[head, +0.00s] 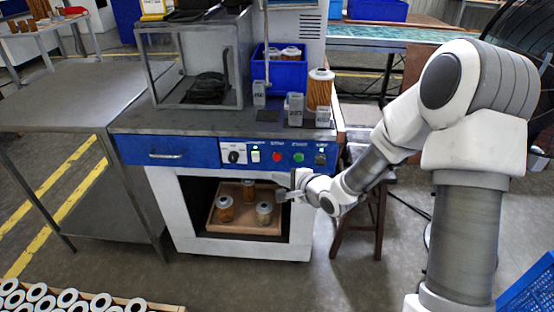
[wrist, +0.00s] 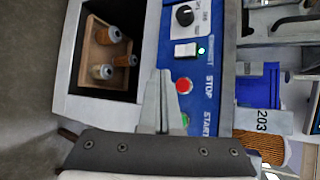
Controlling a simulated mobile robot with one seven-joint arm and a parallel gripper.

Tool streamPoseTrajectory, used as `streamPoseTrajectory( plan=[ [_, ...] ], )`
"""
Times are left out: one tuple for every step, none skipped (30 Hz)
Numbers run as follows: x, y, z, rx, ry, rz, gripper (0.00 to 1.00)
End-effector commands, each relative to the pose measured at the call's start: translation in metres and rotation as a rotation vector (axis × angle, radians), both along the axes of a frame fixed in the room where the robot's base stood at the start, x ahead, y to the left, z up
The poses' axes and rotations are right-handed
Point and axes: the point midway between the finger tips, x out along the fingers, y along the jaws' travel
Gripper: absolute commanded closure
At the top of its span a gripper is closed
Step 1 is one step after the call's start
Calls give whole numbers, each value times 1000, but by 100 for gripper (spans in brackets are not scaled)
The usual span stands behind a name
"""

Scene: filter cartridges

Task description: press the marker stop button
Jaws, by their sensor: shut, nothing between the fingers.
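The stop button is a round red button (head: 276,156) on the blue front panel of the white cabinet. In the wrist view the red button (wrist: 184,86) has the word STOP beside it. A green button labelled START (head: 298,157) sits to its right in the head view; in the wrist view my gripper partly hides it. My gripper (head: 282,194) is shut and empty, in front of the cabinet below the panel. In the wrist view the shut fingertips (wrist: 162,76) point toward the panel side, a little left of the red button. I see no contact with it.
A black knob (head: 233,153) and a white switch (head: 255,153) with a lit green lamp are left of the red button. Below, an open bay holds a brown tray (head: 234,229) with filter cartridges. A blue bin (head: 284,75) and a cartridge (head: 319,90) stand on top.

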Motion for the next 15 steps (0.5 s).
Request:
streamPoseTrajectory(
  plan=[
    [8,0,-1,0,-3,0,100],
    [13,0,-1,0,-2,0,100],
    [18,-1,-1,-2,-3,1,100],
    [22,-1,-1,-1,-3,-1,100],
    [26,-1,-1,0,-2,-1,100],
    [30,-2,3,0,1,-1,100],
    [33,-2,3,0,1,-1,100],
    [37,-1,3,0,1,0,100],
    [40,-1,2,0,1,0,100],
    [42,-1,2,1,1,0,100],
    [44,-1,2,0,0,0,100],
    [46,-2,2,1,1,0,100],
    [47,-2,1,1,1,0,100],
    [48,-2,1,0,1,0,100],
    [49,-2,1,0,1,0,100]
  ],
)
